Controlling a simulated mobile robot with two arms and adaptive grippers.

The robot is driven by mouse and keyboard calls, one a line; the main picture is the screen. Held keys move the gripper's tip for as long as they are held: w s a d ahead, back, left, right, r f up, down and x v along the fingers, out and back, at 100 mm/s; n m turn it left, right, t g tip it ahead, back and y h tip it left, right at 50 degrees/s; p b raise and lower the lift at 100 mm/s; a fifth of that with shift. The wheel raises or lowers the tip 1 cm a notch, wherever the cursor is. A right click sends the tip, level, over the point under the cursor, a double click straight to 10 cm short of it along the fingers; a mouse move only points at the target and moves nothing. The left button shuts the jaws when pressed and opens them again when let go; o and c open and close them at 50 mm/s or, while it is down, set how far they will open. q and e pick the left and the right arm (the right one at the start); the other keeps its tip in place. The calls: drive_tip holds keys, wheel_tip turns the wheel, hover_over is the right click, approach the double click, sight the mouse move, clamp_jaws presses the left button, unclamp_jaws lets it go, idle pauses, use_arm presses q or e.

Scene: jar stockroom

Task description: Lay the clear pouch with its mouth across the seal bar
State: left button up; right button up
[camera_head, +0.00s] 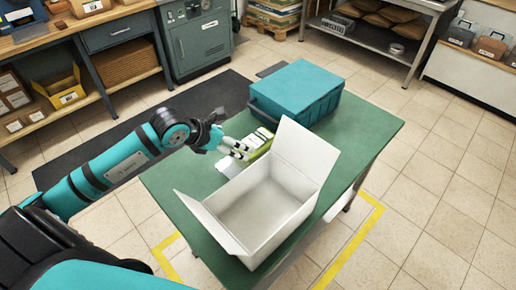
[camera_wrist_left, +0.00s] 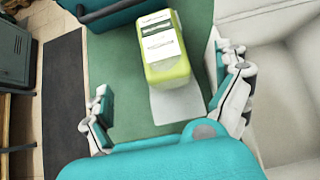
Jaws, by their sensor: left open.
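My left gripper (camera_head: 232,148) is open and empty over the green table. In the left wrist view its two fingers (camera_wrist_left: 166,106) are spread wide. I cannot make out a seal bar in either view. My right gripper is not in view.
An open white box (camera_head: 262,210) with raised flaps stands on the green table (camera_head: 372,130), close beside the left gripper. A teal crate (camera_head: 296,92) stands at the table's far end. The table's right side is clear. Workbenches and a grey cabinet (camera_head: 203,46) stand behind.

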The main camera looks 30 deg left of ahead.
sight(251, 144)
use_arm(q)
drive_tip(key=x, duration=0.6)
drive_tip(key=shift+w+d+f, duration=0.15)
drive_tip(key=shift+w, duration=0.1)
drive_tip(key=shift+w+d+f+p, duration=0.1)
drive_tip(key=shift+w+f+p, duration=0.2)
drive_tip(key=shift+f, duration=0.05)
drive_tip(key=shift+w+d+f, duration=0.2)
drive_tip(key=shift+w+f, duration=0.05)
drive_tip(key=x, duration=0.4)
drive_tip(key=shift+w+f+p, duration=0.1)
drive_tip(key=shift+f+p, duration=0.05)
drive_tip(key=shift+p, duration=0.25)
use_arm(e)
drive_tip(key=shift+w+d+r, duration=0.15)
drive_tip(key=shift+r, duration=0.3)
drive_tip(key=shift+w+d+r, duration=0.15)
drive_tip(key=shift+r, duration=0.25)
use_arm(q)
drive_tip(key=shift+c, duration=1.4)
drive_tip(key=c, duration=1.1)
drive_tip(key=shift+c, duration=0.9)
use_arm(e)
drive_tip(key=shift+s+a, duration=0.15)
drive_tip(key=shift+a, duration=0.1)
